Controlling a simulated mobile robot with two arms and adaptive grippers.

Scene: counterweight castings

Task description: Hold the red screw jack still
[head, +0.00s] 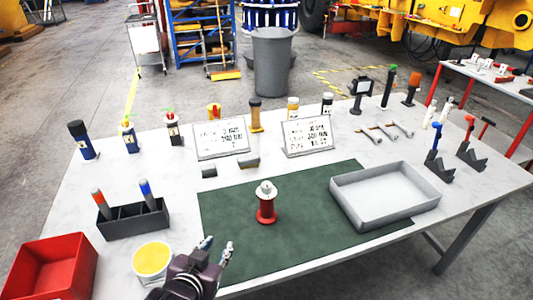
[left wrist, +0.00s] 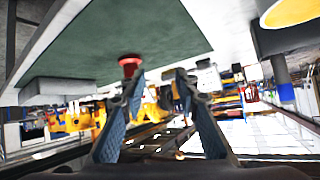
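The red screw jack (head: 266,211) stands upright on the green mat (head: 325,198), with a red body and a pale metal top. My left gripper (head: 217,250) is at the front edge of the table, to the left of and nearer than the jack, not touching it. In the left wrist view, which is upside down, the two blue-grey fingers of my left gripper (left wrist: 160,88) are apart with nothing between them. The jack's red part (left wrist: 130,66) shows beyond the fingertips. My right gripper is in no view.
A grey tray (head: 352,217) stands on the mat's right side. A dark holder (head: 133,226) with two marker-like tools, a yellow-topped tub (head: 153,262) and a red bin (head: 50,268) are at left. Two signs and several small items stand behind. The mat around the jack is clear.

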